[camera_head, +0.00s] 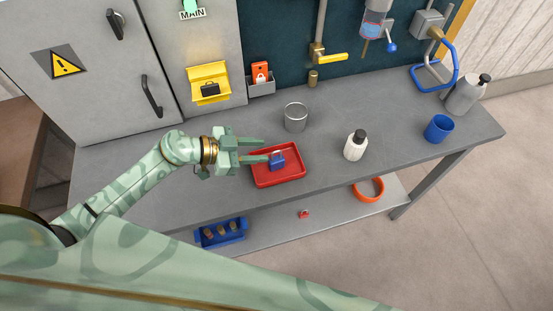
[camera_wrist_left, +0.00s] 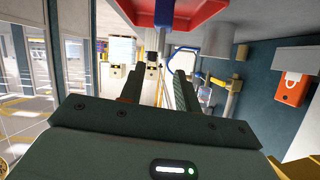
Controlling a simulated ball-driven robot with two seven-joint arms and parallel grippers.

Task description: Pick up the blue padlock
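My right gripper does not show.
A metal can (camera_head: 295,118) stands behind the tray. A white bottle (camera_head: 355,146) stands to its right, with a blue cup (camera_head: 438,129) and a grey bottle (camera_head: 467,94) farther right.

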